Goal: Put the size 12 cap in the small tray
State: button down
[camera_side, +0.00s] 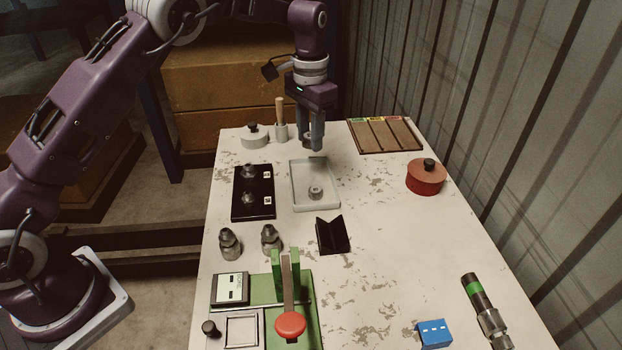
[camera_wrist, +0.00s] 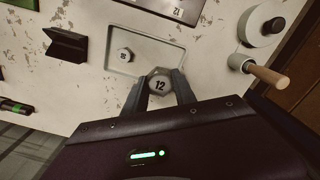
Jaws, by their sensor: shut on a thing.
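My gripper (camera_side: 313,144) is shut on a grey cap marked 12 (camera_wrist: 160,86), and this size 12 cap shows clearly between the fingertips in the wrist view. The gripper (camera_wrist: 161,92) holds it above the table, near the far edge of the small tray. The small pale tray (camera_side: 294,196) lies flat in the middle of the table, and its rim also shows in the wrist view (camera_wrist: 108,42). Another, smaller grey cap (camera_side: 315,193) sits inside the tray; its marking is too small to read.
A black board (camera_side: 240,207) with grey caps stands left of the tray. A black V-block (camera_side: 332,237) is in front. A wooden-handled tool (camera_side: 281,130) and a grey lidded pot (camera_side: 255,139) stand behind left. A red pot (camera_side: 426,179) is at right. Table between tray and red pot is clear.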

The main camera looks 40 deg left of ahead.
aim_at(310, 174)
notch_tip(310, 174, down, 8)
jog(key=shift+f, duration=0.15)
jog(key=shift+f, duration=0.1)
